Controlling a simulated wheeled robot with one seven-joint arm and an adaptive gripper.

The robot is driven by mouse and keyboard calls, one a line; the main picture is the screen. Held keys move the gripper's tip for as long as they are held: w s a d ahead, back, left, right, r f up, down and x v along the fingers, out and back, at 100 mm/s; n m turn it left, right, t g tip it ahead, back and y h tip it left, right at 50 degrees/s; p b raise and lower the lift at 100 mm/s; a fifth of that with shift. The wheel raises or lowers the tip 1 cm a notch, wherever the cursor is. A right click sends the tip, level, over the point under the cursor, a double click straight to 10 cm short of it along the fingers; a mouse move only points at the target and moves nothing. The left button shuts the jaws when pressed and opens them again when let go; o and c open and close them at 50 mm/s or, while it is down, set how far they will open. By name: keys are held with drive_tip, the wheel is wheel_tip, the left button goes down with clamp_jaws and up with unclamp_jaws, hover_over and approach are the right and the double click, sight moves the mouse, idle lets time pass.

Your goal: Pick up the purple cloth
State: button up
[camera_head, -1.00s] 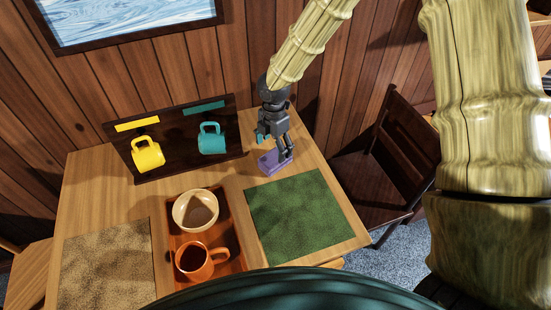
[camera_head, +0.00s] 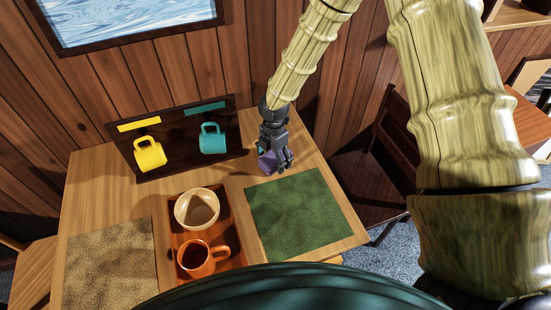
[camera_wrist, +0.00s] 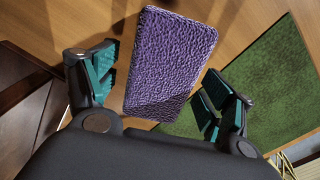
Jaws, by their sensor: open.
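The purple cloth (camera_wrist: 170,62) is a flat, textured rectangle lying on the wooden table in the wrist view. In the head view the purple cloth (camera_head: 268,160) is partly hidden by my gripper. My gripper (camera_head: 273,168) is above the cloth at the far right part of the table. In the wrist view my gripper (camera_wrist: 158,92) is open, with its teal finger pads on either side of the cloth. I cannot tell whether either finger touches it.
A green mat (camera_head: 305,215) lies just in front of the cloth. A tray (camera_head: 222,235) holds a bowl (camera_head: 197,208) and an orange mug (camera_head: 198,260).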

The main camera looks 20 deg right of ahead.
sight(274, 157)
drive_tip(key=c, duration=1.2)
drive_tip(key=shift+r, duration=0.1)
drive_tip(key=shift+r, duration=0.45)
drive_tip(key=shift+s+r+b, duration=0.2)
drive_tip(key=shift+r+b, duration=0.2)
drive_tip(key=shift+r, duration=0.2)
drive_tip(key=shift+s+r+b, duration=0.2)
drive_tip(key=shift+r+b, duration=0.15)
drive_tip(key=shift+r, duration=0.2)
drive_tip(key=s+a+b, duration=0.1)
drive_tip(key=s, duration=0.4)
drive_tip(key=s+a+r+b, duration=0.1)
drive_tip(key=s, duration=0.4)
drive_tip(key=s+a+b, duration=0.1)
drive_tip(key=s, duration=0.4)
drive_tip(key=shift+r+b, duration=0.3)
drive_tip(key=shift+b, duration=0.05)
drive_tip(key=o, duration=0.5)
drive_tip(key=shift+c, duration=1.4)
